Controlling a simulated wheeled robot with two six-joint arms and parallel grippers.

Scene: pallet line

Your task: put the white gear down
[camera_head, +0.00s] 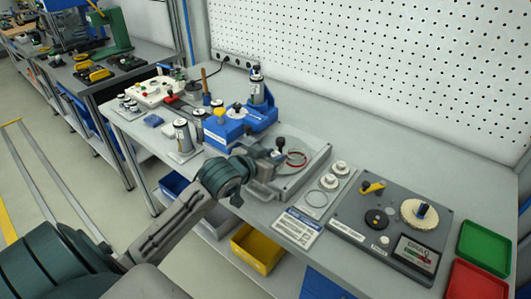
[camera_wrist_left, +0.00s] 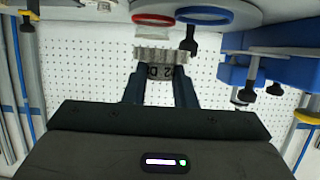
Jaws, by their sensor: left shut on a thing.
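My left gripper (camera_head: 272,158) is over the grey plate with the red ring, near the middle of the bench. In the left wrist view the left gripper (camera_wrist_left: 160,82) is shut on a pale toothed piece, which looks like the white gear (camera_wrist_left: 160,55); dark lettering shows between the fingers. In the head view the held gear is hidden by the gripper. My right gripper is not in view.
The grey plate (camera_head: 316,172) carries a red ring (camera_head: 297,159). Beside it are a tray with white round parts (camera_head: 338,168) and a printed card (camera_head: 298,227). Blue devices (camera_head: 228,132) stand left of the gripper. Green (camera_head: 485,246) and red (camera_head: 478,281) trays are at the right.

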